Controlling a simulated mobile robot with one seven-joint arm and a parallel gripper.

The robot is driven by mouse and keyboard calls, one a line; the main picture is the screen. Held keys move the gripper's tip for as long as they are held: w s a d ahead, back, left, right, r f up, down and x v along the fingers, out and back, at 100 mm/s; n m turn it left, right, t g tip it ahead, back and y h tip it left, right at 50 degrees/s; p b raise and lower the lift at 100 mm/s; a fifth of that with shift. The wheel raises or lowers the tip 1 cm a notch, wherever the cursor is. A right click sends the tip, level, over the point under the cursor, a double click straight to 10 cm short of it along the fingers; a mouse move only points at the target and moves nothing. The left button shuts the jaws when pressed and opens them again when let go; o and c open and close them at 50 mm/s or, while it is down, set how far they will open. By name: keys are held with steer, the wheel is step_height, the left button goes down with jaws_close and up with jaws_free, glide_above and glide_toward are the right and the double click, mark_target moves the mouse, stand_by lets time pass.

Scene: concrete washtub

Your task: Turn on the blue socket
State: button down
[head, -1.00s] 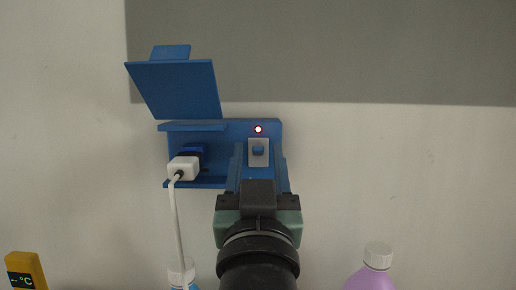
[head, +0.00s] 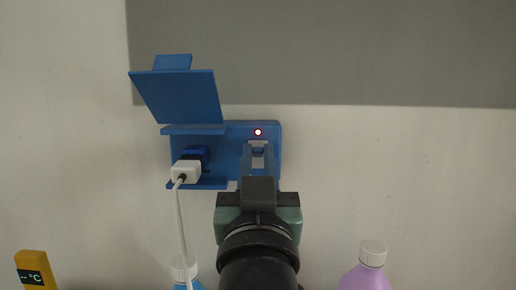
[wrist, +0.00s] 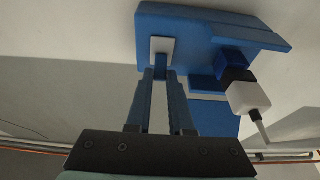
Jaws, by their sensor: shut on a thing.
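The blue socket (head: 230,137) is fixed to the wall, with its cover flap (head: 178,95) raised. A white switch plate (head: 257,160) is on its right half, under a small lit red light (head: 257,132). My gripper (head: 258,147) comes from below with its fingers drawn in over the plate. In the wrist view the white plate (wrist: 161,46) shows behind the fingertips (wrist: 160,73). The gripper is shut on the small blue switch knob (wrist: 161,62), which the fingers partly hide.
A white plug (head: 186,171) with a cable sits in the left half of the socket, close to my gripper. Below are a yellow thermometer (head: 33,268), a white-capped bottle (head: 183,268) and a purple bottle (head: 365,277). The wall to the right is clear.

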steer(key=shift+g, duration=0.3)
steer(key=c, duration=0.8)
jaws_free()
steer(key=shift+w, duration=0.1)
